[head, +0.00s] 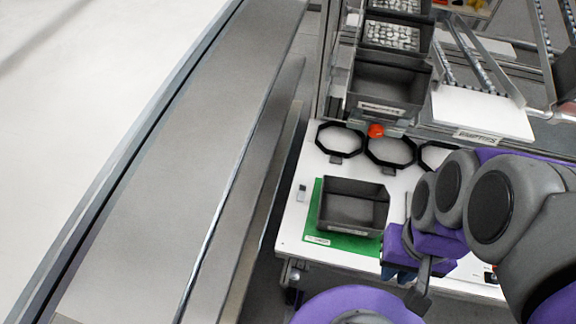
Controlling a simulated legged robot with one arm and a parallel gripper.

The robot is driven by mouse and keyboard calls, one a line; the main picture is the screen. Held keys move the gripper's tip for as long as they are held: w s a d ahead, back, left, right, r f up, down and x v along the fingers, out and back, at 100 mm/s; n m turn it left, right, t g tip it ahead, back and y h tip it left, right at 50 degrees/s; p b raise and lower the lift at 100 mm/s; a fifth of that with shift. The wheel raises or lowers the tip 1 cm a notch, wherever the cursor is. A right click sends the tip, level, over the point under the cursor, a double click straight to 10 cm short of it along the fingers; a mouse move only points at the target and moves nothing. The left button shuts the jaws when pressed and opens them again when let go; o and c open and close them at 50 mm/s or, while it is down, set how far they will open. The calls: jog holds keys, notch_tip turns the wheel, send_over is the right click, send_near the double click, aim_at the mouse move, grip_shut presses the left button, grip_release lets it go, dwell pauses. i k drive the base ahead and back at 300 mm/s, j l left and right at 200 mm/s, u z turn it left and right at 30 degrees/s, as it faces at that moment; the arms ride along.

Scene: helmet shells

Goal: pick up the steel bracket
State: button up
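I cannot pick out the steel bracket for certain in the head view; it may be hidden behind my arm. A small grey piece (302,192) sits at the left side of the white worktable (290,232), too small to identify. My purple and grey arm reaches in from the right over the table. My gripper (416,288) points down near the table's front edge, right of the dark open bin. Its fingers are partly covered by the arm, and I cannot see whether they are open or hold anything.
A dark empty bin (352,208) stands on a green mat (316,218). Black octagonal rings (340,140) and a red-orange knob (375,130) lie behind it. Dark bins (388,85) and roller rails stand at the back. A long grey conveyor (200,140) runs along the left.

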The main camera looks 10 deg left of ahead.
aim_at(302, 188)
jog(key=i+l+u, duration=0.1)
jog(key=u, duration=0.85)
jog(key=k+j+u, duration=0.2)
jog(key=k+j, duration=0.35)
jog(key=j, duration=0.15)
